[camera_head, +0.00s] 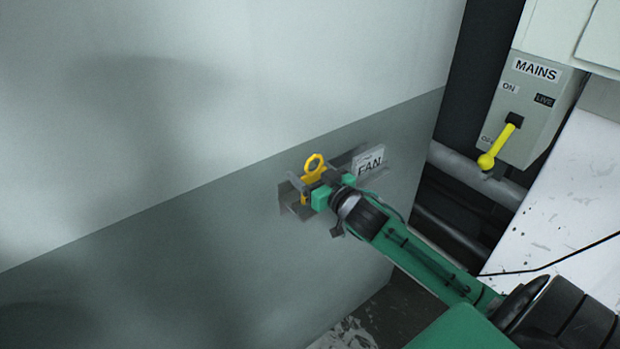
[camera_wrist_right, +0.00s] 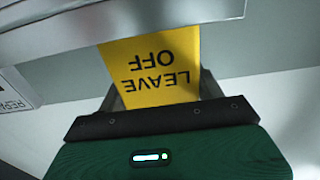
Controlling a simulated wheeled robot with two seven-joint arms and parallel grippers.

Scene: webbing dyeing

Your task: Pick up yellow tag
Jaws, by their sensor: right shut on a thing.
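The yellow tag (camera_head: 313,166) has a ring at its top and is at the grey wall in the head view. In the right wrist view the yellow tag (camera_wrist_right: 155,70) reads "LEAVE OFF" upside down. My right gripper (camera_head: 307,185) is shut on the tag, with a finger on either side of it. Part of the tag is hidden behind a grey metal edge in the wrist view. I cannot tell whether the tag touches the wall bracket. My left gripper is not in view.
A "MAINS" switch box (camera_head: 545,98) with a yellow lever (camera_head: 497,146) stands at the right. A pipe (camera_head: 465,172) runs below it. The wall at left is clear.

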